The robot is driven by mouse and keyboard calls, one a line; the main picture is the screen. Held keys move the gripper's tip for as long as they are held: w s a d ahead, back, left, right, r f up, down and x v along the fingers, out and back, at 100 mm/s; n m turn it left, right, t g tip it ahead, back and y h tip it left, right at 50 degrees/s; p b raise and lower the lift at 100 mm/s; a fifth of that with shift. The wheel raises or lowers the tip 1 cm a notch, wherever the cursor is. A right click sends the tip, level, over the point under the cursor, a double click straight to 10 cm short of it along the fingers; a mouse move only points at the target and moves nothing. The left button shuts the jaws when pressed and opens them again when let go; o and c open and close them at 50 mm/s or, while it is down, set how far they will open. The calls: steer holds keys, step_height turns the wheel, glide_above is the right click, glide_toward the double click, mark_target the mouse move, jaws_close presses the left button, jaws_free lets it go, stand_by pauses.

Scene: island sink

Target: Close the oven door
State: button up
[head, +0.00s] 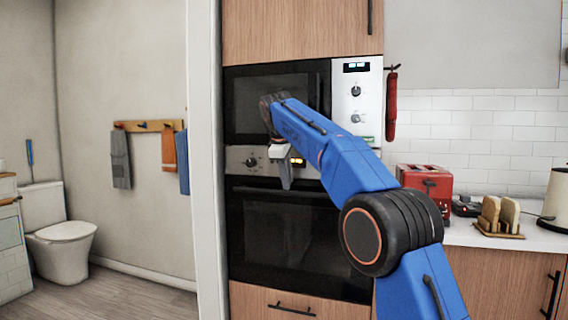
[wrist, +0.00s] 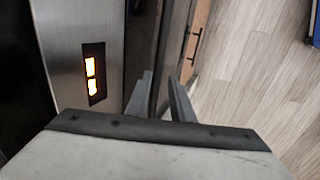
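The oven (head: 262,160) is built into the tall wood cabinet, below a microwave. Its dark glass door (head: 285,235) stands upright and looks flush or nearly flush with the front; I cannot tell whether a small gap is left. My gripper (head: 287,184) is in front of the door's upper edge, just below the control panel with the lit orange display. In the wrist view the display (wrist: 92,76) is at left and my gripper's two fingers (wrist: 162,92) stand apart with nothing seen between them. Contact with the door cannot be told.
The microwave (head: 270,105) is above the oven and a drawer with a black handle (head: 291,309) is below it. A red toaster (head: 425,184) and a toast rack (head: 498,216) stand on the counter at right. Open floor (wrist: 245,80) shows in the wrist view.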

steer(key=v, duration=0.7)
steer(key=shift+s, duration=0.25)
steer(key=shift+f, duration=0.1)
steer(key=s+d+f+m+y, duration=0.1)
steer(key=s+d+f+m, duration=0.25)
steer(key=s+d, duration=0.7)
steer(key=s+d+f+m, duration=0.35)
steer(key=s+d, duration=0.45)
steer(key=s, duration=0.5)
steer(key=s+d+f+m, duration=0.3)
steer(key=s+f, duration=1.1)
steer(key=f, duration=0.1)
steer(key=s+d+f+m, duration=0.4)
steer(key=s+f, duration=1.1)
steer(key=f, duration=0.1)
steer(key=shift+y, duration=0.4)
